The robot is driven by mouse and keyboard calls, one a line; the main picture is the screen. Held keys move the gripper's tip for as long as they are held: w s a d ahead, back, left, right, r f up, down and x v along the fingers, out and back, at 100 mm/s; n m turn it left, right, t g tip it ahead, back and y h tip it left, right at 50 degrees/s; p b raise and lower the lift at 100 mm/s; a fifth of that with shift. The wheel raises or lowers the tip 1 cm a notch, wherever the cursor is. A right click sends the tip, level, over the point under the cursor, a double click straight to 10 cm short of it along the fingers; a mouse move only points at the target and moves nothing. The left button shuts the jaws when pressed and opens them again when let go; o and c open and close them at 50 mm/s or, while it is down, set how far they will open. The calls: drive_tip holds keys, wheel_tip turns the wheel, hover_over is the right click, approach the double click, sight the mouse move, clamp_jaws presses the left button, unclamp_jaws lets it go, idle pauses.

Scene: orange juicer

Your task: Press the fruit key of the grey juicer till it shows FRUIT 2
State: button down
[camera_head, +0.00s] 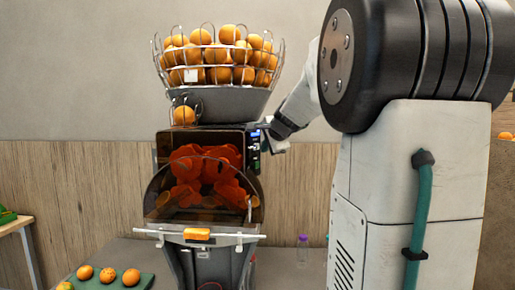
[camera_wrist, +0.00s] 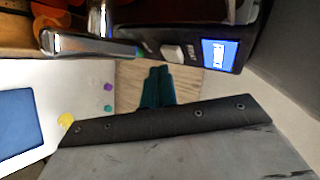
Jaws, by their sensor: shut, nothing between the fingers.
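The grey juicer (camera_head: 205,255) stands on the counter with a wire basket of oranges on top. Its small lit blue display (camera_head: 254,141) is on the upper right side of the body. In the wrist view the display (camera_wrist: 218,53) is bright, but its text is too small to read. A pale key (camera_wrist: 172,53) sits left of the display; I cannot read its label. My gripper (camera_head: 264,126) is beside the panel. In the wrist view its teal fingers (camera_wrist: 160,72) are together and empty, just below the key and seemingly apart from it.
A green board (camera_head: 130,283) with several oranges lies at the lower left. A purple-capped bottle (camera_head: 302,248) stands right of the juicer. A metal bar (camera_wrist: 90,46) juts out left of the key.

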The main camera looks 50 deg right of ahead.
drive_tip(key=shift+s+d, duration=0.25)
drive_tip(key=shift+s, duration=1)
drive_tip(key=shift+s+d, duration=0.2)
drive_tip(key=shift+s, duration=1)
